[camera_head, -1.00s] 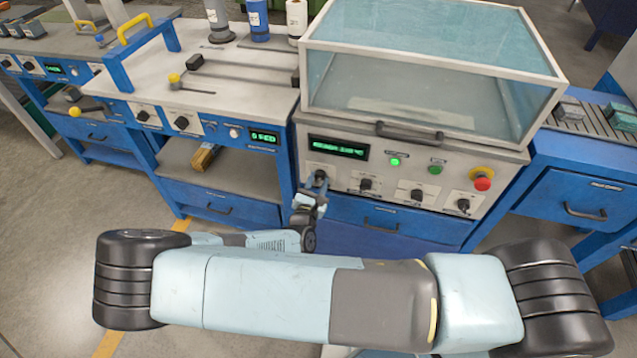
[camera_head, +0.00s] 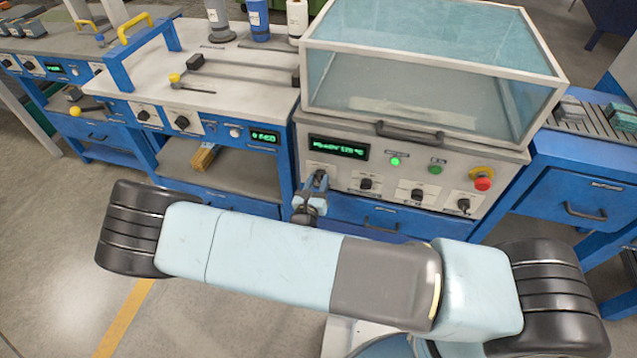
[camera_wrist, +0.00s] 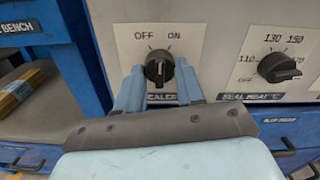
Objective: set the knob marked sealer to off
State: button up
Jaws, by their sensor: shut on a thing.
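The sealer knob (camera_wrist: 159,67) is a black knob on a pale plate, with OFF printed at its upper left and ON at its upper right. The SEALER label below it is partly covered by my fingers. My gripper (camera_wrist: 158,78) is shut on this knob, one pale blue finger on each side. A light line on the knob's face looks near upright, but I cannot tell for sure whether it points at OFF or ON. In the head view, my gripper (camera_head: 317,180) is at the left end of the sealer's front panel and mostly hides the knob.
The seal heat knob (camera_wrist: 279,67) is close on the right. Further right are more black knobs (camera_head: 417,196) and a red stop button (camera_head: 482,183). A green display (camera_head: 338,147) reads ready, about 120 °C. A clear hood (camera_head: 430,75) stands above. Blue drawers (camera_head: 385,220) lie below.

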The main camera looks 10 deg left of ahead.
jog(key=n, duration=0.6)
jog(key=shift+n, duration=0.3)
dwell(0.4)
jog(key=o, duration=1)
jog(key=shift+o, duration=0.2)
jog(key=s+a, duration=0.1)
jog(key=s, duration=1.2)
jog(key=shift+s, duration=0.4)
jog(key=shift+s, duration=0.1)
